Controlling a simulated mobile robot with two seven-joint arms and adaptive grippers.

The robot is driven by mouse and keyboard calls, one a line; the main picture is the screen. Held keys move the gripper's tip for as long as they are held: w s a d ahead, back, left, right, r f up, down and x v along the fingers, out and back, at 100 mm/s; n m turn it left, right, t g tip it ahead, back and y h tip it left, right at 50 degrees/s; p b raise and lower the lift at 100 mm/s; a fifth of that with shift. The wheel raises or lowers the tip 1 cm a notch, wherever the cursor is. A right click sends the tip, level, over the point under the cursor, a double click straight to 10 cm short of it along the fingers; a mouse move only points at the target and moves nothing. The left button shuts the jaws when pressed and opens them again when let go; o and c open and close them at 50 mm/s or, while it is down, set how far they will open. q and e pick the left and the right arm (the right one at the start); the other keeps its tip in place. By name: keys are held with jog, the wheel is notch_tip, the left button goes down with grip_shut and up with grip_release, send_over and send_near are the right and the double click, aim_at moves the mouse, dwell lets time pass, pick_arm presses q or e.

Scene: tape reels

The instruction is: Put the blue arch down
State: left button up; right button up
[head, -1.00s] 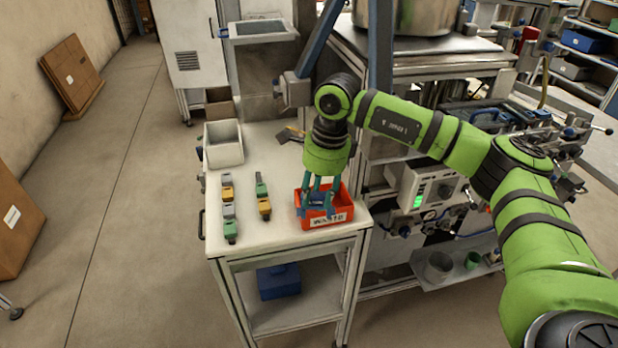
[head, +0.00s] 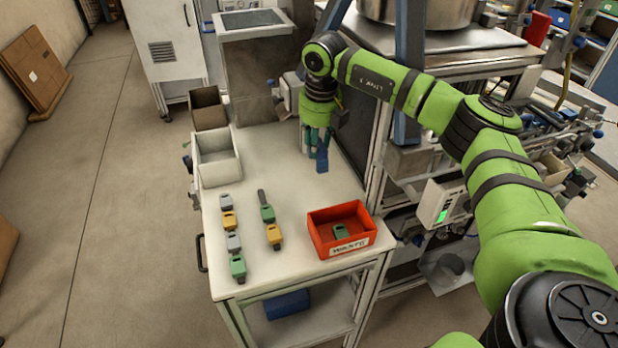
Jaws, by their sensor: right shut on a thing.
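The blue arch (head: 322,161) is a small dark-blue block in the head view, at the lower end of my right gripper (head: 318,148). My right gripper points down and is shut on it, over the back right part of the white table (head: 305,192). Whether the block touches the tabletop is hard to tell. The fingers hide part of it. My left gripper is not in view.
A red bin (head: 318,243) with a green piece (head: 340,231) inside stands at the front right. Several grey, yellow and green pieces (head: 274,235) form two rows on the left. A white bin (head: 218,173) stands at the back left. The table between is clear.

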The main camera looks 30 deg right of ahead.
aim_at(319, 160)
jog(key=f+p, duration=0.1)
jog(key=f, duration=0.1)
jog(key=s+f+p, duration=0.1)
jog(key=f, duration=0.2)
jog(key=shift+w+f+p, duration=0.15)
jog(key=shift+f+p, duration=0.5)
jog(key=shift+f, duration=1.6)
jog(key=o, duration=0.9)
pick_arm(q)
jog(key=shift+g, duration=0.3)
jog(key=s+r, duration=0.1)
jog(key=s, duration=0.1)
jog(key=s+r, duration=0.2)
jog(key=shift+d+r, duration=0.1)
pick_arm(e)
jog(key=shift+o, duration=1.4)
